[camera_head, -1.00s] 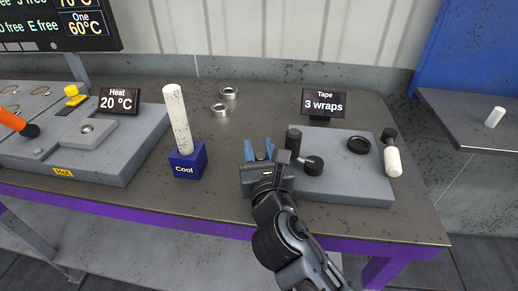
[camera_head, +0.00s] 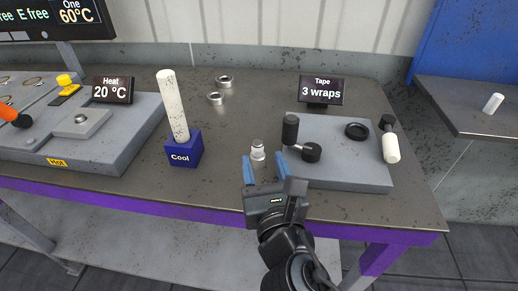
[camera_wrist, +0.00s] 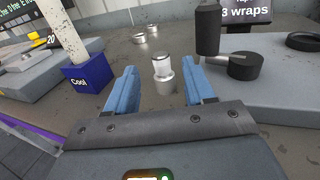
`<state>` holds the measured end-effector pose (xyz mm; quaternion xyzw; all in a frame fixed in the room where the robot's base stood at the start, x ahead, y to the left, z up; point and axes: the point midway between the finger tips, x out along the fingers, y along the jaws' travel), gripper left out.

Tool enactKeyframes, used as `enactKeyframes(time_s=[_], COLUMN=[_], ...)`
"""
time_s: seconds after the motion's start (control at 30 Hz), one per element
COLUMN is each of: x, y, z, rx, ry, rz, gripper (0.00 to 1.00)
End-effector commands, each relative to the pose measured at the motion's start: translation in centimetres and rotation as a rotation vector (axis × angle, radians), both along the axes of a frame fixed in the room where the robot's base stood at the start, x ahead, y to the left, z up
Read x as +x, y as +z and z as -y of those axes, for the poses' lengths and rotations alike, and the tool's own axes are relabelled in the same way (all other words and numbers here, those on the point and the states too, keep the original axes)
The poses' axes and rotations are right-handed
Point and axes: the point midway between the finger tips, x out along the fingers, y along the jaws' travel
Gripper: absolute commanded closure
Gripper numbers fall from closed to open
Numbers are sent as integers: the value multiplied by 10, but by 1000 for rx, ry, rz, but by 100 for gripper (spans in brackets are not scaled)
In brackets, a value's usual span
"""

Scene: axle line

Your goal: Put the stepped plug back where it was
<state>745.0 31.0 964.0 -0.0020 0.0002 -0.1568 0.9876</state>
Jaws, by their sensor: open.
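The stepped plug (camera_head: 258,150), a small pale metal piece with a narrower top, stands upright on the dark table between the blue Cool block and the grey tape plate. It also shows in the wrist view (camera_wrist: 163,73), just beyond and between my fingertips. My gripper (camera_head: 264,168) is open, with its two blue fingers pointing at the plug and nothing held. In the wrist view, my gripper (camera_wrist: 158,80) has a clear gap between the fingers. I cannot tell which spot the plug came from.
A white rod (camera_head: 173,107) stands in the Cool block (camera_head: 184,152). The tape plate (camera_head: 340,172) carries a black post (camera_head: 290,130) close to my right finger. Two metal rings (camera_head: 216,98) lie behind. A white-handled tool (camera_head: 391,148) lies at the plate's right edge. The heat station (camera_head: 105,140) is left.

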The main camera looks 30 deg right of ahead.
Motion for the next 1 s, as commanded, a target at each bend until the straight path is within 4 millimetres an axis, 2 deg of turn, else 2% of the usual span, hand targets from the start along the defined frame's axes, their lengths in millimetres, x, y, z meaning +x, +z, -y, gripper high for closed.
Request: enactKeyframes(time_s=[0.1, 0.3, 1.0], x=[-17, -29, -30], y=[-1, 0, 0], z=[-6, -10, -10], rx=[-1, 1, 0], ry=[3, 0, 1], rz=[0, 1, 0], gripper=[47, 47, 47])
